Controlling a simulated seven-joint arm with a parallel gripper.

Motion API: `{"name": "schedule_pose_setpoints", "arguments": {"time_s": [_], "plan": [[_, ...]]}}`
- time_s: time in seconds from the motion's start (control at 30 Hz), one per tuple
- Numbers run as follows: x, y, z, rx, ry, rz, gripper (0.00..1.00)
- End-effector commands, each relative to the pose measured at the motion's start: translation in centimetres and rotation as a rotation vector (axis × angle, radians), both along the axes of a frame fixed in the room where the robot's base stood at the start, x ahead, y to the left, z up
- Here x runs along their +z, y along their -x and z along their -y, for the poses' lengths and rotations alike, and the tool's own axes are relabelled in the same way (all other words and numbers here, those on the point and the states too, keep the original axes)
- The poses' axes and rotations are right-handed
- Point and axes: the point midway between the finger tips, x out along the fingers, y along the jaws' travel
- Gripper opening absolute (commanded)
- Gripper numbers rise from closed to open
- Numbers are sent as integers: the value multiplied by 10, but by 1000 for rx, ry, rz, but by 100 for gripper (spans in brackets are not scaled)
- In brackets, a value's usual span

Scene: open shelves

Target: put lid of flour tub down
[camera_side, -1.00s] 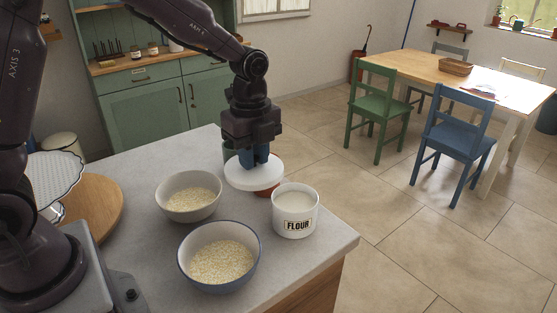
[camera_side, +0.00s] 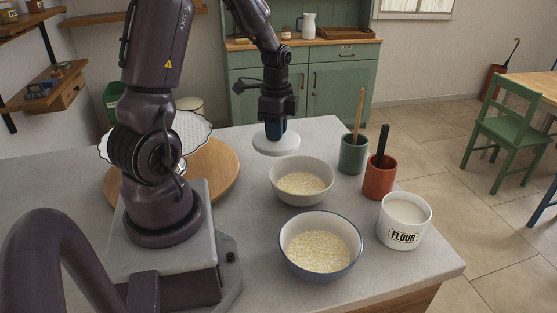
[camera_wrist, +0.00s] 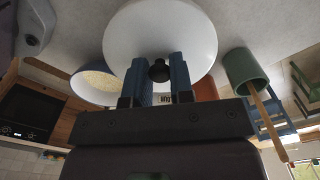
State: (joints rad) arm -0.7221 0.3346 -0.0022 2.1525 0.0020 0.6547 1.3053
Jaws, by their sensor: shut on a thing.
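The white round lid (camera_side: 276,145) hangs under my gripper (camera_side: 275,130), behind the grey bowl near the counter's back edge. In the wrist view the lid (camera_wrist: 160,40) fills the top, and my gripper (camera_wrist: 160,80) is shut on its dark knob (camera_wrist: 159,70), a blue finger on each side. I cannot tell whether the lid touches the counter. The flour tub (camera_side: 404,222), white with a FLOUR label, stands open at the counter's right, showing white contents. The lid is well to the left of and behind the tub.
A grey bowl (camera_side: 301,182) and a blue-rimmed bowl (camera_side: 320,246) hold pale grains. A green cup (camera_side: 353,155) and a red cup (camera_side: 379,178) hold utensils. A round wooden board (camera_side: 215,171) lies left of the lid. Bare counter (camera_side: 315,137) shows right of the lid.

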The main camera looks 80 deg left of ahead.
Motion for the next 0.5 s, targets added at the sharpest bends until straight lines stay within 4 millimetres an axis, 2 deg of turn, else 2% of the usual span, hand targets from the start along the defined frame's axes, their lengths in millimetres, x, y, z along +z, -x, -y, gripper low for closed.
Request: {"name": "schedule_pose_setpoints", "arguments": {"time_s": [0.03,0.1,0.2,0.5], "plan": [[-7,15,-13,109,4,-4,0],[-13,30,-26,237,2,-2,0],[-21,45,-38,397,1,-2,0],[-26,42,-45,579,1,0,0]]}}
